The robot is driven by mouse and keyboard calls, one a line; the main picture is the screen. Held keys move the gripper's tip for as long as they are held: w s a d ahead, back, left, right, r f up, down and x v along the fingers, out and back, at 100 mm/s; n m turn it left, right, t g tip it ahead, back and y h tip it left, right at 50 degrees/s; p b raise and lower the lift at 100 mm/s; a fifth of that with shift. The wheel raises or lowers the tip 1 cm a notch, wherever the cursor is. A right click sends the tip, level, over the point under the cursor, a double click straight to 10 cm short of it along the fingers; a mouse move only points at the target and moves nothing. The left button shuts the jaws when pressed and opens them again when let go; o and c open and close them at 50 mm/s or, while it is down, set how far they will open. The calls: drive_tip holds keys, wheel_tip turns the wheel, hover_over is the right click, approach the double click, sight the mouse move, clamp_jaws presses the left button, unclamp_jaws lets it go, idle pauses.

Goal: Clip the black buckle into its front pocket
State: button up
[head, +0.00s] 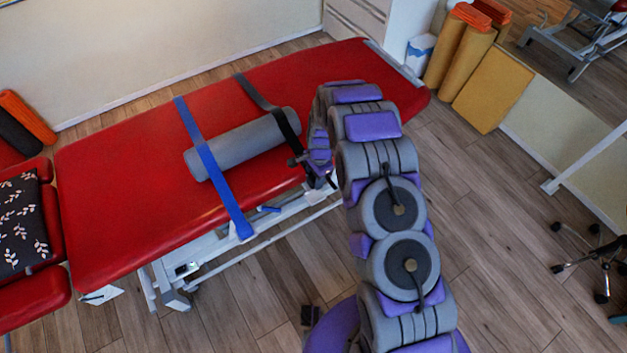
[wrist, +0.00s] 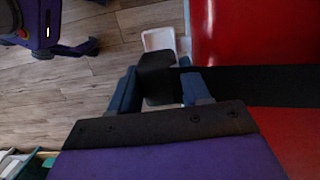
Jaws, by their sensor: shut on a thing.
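The black buckle (wrist: 156,77) sits between the two blue-grey fingers of my gripper (wrist: 158,82) in the wrist view. My gripper is shut on it. The black strap (wrist: 262,86) runs from the buckle to the right over the red table. A white, open-topped pocket (wrist: 158,38) shows just beyond the buckle, partly hidden by it. In the head view my gripper (head: 321,172) is at the table's near edge, where the black strap (head: 262,98) comes down over the grey roll (head: 240,144). The buckle is hard to make out there.
The red treatment table (head: 120,190) stands on a white frame. A blue strap (head: 212,165) crosses the roll and ends at a white pocket (head: 243,231) on the near edge. A patterned pillow (head: 20,225) lies left. Wooden floor is clear in front; a wheeled chair (head: 597,262) stands right.

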drive_tip(key=shift+d+f, duration=0.25)
drive_tip(key=shift+f, duration=0.3)
drive_tip(key=shift+a+f+b, duration=0.25)
drive_tip(key=shift+f+b, duration=0.3)
drive_tip(key=shift+f, duration=0.3)
drive_tip(key=shift+a+f+b, duration=0.2)
drive_tip(key=shift+f+b, duration=0.35)
drive_tip(key=shift+f, duration=0.3)
drive_tip(key=shift+d+f+b, duration=0.15)
drive_tip(key=shift+f+b, duration=0.15)
drive_tip(key=shift+f, duration=0.4)
drive_tip(key=shift+d+f+b, duration=0.15)
drive_tip(key=shift+f+b, duration=0.15)
drive_tip(key=shift+f, duration=0.35)
drive_tip(key=shift+a+f, duration=0.1)
drive_tip(key=shift+f, duration=0.8)
drive_tip(key=shift+s, duration=0.15)
drive_tip(key=shift+f, duration=0.15)
